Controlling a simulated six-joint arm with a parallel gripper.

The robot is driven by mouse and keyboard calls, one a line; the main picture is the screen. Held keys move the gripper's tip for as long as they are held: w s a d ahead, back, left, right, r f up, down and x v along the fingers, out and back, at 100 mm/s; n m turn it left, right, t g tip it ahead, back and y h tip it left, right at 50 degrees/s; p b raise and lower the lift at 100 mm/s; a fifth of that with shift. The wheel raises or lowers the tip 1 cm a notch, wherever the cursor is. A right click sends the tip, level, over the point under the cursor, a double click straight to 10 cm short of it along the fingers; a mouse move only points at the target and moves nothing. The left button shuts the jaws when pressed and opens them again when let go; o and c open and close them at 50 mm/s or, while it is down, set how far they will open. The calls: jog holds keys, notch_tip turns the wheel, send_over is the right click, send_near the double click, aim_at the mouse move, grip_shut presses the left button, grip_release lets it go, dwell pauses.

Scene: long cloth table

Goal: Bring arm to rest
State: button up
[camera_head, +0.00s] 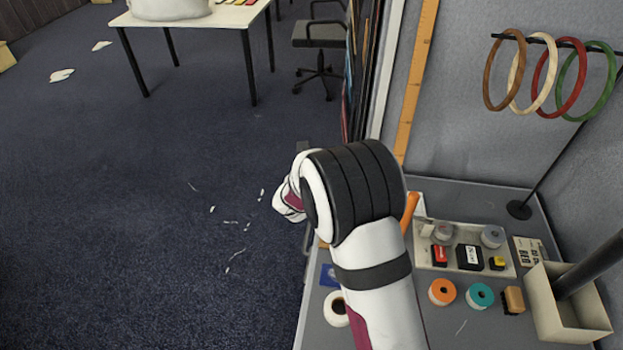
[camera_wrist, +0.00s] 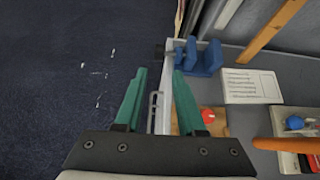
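My gripper (camera_wrist: 158,100) shows in the wrist view with its two green fingers apart and nothing between them. It hangs over the left edge of the grey table, with the dark blue floor (camera_wrist: 50,90) on one side. In the head view my white and black arm reaches up over the table (camera_head: 445,195) and hides the gripper's fingers. The arm is bent, with its end turned to the left above the table's edge.
A blue block-like holder (camera_wrist: 203,58) and a white card (camera_wrist: 250,86) lie near the gripper. A tray (camera_head: 455,264) of small items, orange tape (camera_head: 430,292), teal tape (camera_head: 470,296) and a beige box (camera_head: 545,315) stand right of my arm. Rings (camera_head: 504,75) hang from a stand.

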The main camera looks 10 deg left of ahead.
jog(key=shift+s+r, duration=0.2)
jog(key=shift+s, duration=0.1)
